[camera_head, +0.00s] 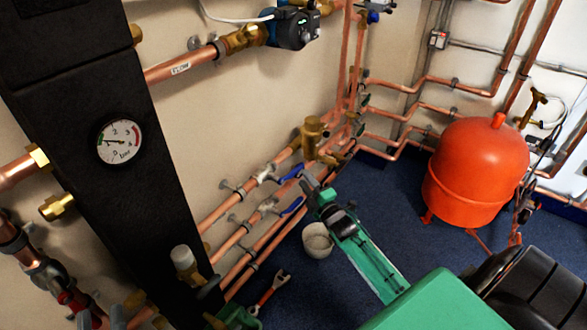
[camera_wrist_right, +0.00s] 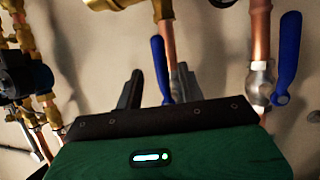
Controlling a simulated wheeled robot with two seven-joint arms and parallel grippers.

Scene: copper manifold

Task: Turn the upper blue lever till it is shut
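The upper blue lever (camera_head: 290,173) sits on the upper of two valves on the copper pipes along the wall. It lies roughly along its pipe. The lower blue lever (camera_head: 292,206) is just below it. My right gripper (camera_head: 312,184) is close to both levers. In the right wrist view its two dark fingers (camera_wrist_right: 158,88) are open, with the upper lever (camera_wrist_right: 159,65) between them in the picture; contact cannot be told. The lower lever (camera_wrist_right: 288,60) is outside the fingers to the right. A green part, seemingly my left gripper (camera_head: 236,318), shows at the bottom edge; its fingers are not clear.
A dark column with a pressure gauge (camera_head: 119,142) stands at the left. A pale bucket (camera_head: 317,240) and a red-handled wrench (camera_head: 268,292) are on the blue floor below the pipes. A red tank (camera_head: 476,170) stands right. A pump (camera_head: 292,28) is above.

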